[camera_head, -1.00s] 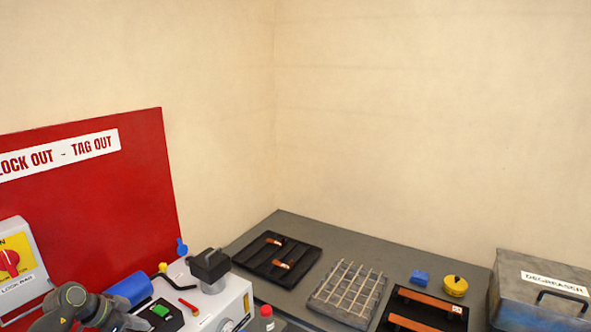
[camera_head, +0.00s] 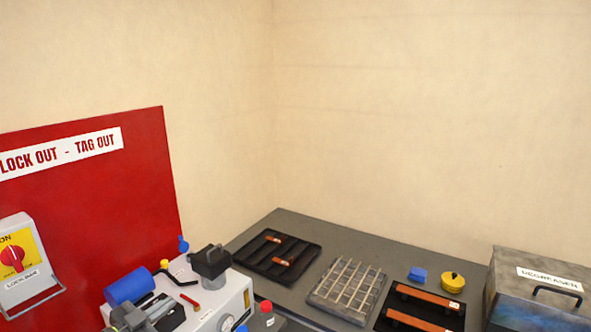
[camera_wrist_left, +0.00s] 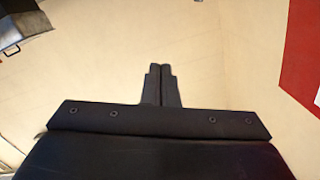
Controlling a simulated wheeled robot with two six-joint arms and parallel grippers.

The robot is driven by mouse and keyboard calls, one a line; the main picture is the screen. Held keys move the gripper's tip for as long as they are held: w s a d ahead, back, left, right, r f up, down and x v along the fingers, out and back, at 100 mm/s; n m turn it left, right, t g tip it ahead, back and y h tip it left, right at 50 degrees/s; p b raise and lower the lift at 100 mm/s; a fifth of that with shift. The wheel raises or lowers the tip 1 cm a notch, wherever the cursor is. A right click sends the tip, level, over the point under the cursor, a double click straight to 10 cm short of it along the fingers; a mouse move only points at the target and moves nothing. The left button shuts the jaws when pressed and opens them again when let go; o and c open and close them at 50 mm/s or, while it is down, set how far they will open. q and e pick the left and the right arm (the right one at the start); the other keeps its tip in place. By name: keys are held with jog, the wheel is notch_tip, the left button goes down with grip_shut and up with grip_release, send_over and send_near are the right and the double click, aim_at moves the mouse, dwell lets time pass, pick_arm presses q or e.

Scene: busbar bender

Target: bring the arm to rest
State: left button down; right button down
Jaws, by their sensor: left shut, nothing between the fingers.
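My right gripper is not in view.
The red lock-out board (camera_head: 100,200) with a rotary switch box (camera_head: 25,265) stands at the left.

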pick_arm(q)
jog(key=s+a+f+n+g+y, duration=0.15)
jog(key=s+a+n+y, duration=0.25)
jog(key=s+n+y, duration=0.4)
jog(key=s+a+f+n+y, duration=0.3)
jog(key=s+a+n+y, duration=0.3)
jog(key=s, duration=0.4)
jog(key=s+d+f+m+g+h, duration=0.1)
jog(key=s+d+f+g, duration=0.2)
jog(key=s, duration=0.4)
jog(key=s+d+f+m+g+h, duration=0.1)
jog(key=s+d+f+g, duration=0.1)
jog(key=s+d+g, duration=0.35)
jog(key=s+d+f+m+g+h, duration=0.1)
jog(key=s+d+f+h, duration=0.15)
jog(key=s, duration=0.65)
notch_tip(320, 180, down, 32)
jog(key=a+g+b, duration=0.2)
jog(key=b, duration=0.5)
jog(key=s+f+b, duration=0.3)
jog(key=s+f, duration=0.4)
jog(key=f, duration=0.4)
jog(key=s+d+f+g+b, duration=0.1)
jog(key=s+f+b, duration=0.3)
jog(key=s+f, duration=0.4)
notch_tip(320, 180, down, 4)
jog(key=shift+s+f, duration=0.1)
jog(key=shift+s, duration=0.05)
